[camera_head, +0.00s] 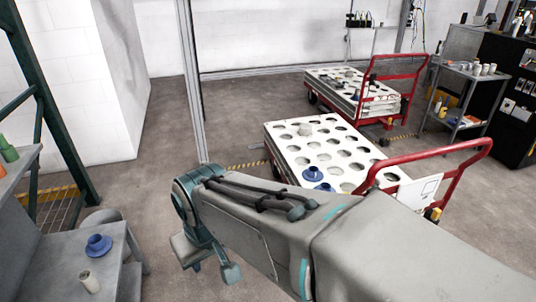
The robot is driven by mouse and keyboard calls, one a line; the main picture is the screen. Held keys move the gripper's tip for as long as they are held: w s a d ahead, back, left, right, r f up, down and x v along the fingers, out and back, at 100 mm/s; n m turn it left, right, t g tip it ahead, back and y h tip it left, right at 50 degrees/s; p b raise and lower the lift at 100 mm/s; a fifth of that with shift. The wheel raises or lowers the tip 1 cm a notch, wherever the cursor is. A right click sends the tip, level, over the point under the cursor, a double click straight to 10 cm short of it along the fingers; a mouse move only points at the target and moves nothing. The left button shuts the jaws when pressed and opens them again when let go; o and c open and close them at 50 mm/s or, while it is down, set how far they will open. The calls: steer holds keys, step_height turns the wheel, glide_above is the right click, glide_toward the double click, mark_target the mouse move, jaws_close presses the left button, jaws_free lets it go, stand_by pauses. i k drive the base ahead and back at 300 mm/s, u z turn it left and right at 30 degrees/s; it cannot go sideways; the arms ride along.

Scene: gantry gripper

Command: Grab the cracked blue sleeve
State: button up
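A blue sleeve (98,245) with a wide flange stands on the grey bench at the lower left. Two more blue sleeves, a rear one (312,174) and a front one (325,187), sit on the near cart's white perforated top. No crack can be made out on any of them at this size. My gripper (208,262) hangs at the left end of my arm, right of the bench and apart from all these sleeves. Two grey ends show below the wrist, but the jaws are too unclear to judge. I see nothing held.
The grey bench (60,262) also carries a pale cup (90,282). A green rack post (45,100) stands at left. The near cart (282,128) has a red handle; a second cart (320,82) stands behind. Open floor lies between bench and carts.

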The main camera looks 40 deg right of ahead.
mark_target(313, 173)
steer(key=z, duration=0.2)
steer(key=i, duration=1.65)
steer(key=z, duration=0.9)
steer(key=i, duration=1.15)
steer(key=z, duration=1.65)
steer(key=i, duration=0.7)
steer(key=z, duration=0.6)
